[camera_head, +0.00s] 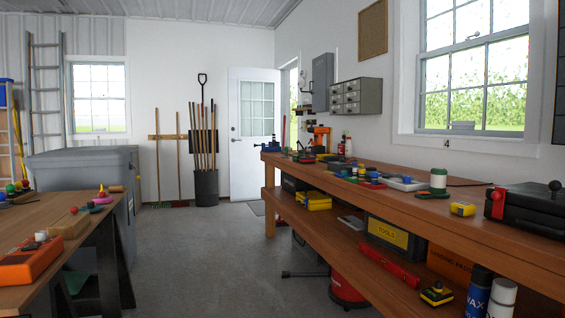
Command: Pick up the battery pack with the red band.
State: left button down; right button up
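I cannot make out a battery pack with a red band for certain. A small black-and-yellow block (437,294) sits on the lower shelf of the right workbench, near the front; it could be a battery pack, but I cannot tell a red band on it. A small yellow item (462,209) lies on the bench top. Several small coloured items, some red, lie farther back on the bench top, too small to tell apart. Neither of my grippers is in view.
The long wooden workbench (395,205) runs along the right wall. A wooden table (22,218) with an orange box (28,265) is at left. The concrete floor (225,255) between them is clear.

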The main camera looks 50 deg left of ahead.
aim_at(308, 159)
jog(key=u, duration=1.55)
